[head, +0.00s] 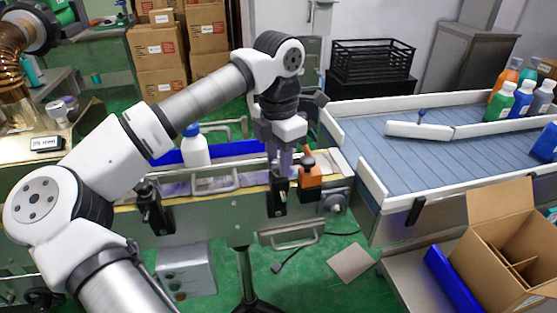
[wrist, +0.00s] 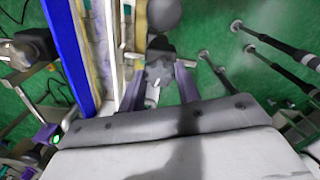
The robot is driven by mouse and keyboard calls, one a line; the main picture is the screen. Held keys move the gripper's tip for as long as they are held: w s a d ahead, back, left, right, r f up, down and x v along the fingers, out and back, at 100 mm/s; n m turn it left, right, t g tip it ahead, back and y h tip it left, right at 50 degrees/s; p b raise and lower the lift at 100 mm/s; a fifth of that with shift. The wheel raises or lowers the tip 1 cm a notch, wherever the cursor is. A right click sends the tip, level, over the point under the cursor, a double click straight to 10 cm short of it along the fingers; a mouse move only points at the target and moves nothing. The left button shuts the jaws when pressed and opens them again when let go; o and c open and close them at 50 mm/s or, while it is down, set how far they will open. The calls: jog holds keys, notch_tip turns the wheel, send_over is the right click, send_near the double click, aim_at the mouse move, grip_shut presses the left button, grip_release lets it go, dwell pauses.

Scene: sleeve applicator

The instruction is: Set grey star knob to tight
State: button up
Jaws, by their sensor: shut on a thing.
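The grey star knob (wrist: 159,72) shows in the wrist view, between the tips of my two fingers. My gripper (wrist: 158,82) is shut on it. In the head view my gripper (head: 282,170) points down at the conveyor's near side, just above a black clamp bracket (head: 278,197). The knob cannot be made out there, hidden by the fingers and bracket. No tight or loose marking is readable, so the knob's setting cannot be told.
A white bottle (head: 195,148) with a blue cap stands on the narrow conveyor to the left, before a blue guide rail (head: 235,149). A wide belt (head: 375,140) lies to the right.

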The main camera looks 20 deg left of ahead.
jog(key=m, duration=0.7)
jog(key=shift+b, duration=0.4)
jog(key=m, duration=0.3)
jog(key=shift+m, duration=2.1)
jog(key=o, duration=1)
notch_tip(320, 180, up, 14)
jog(key=shift+f, duration=0.1)
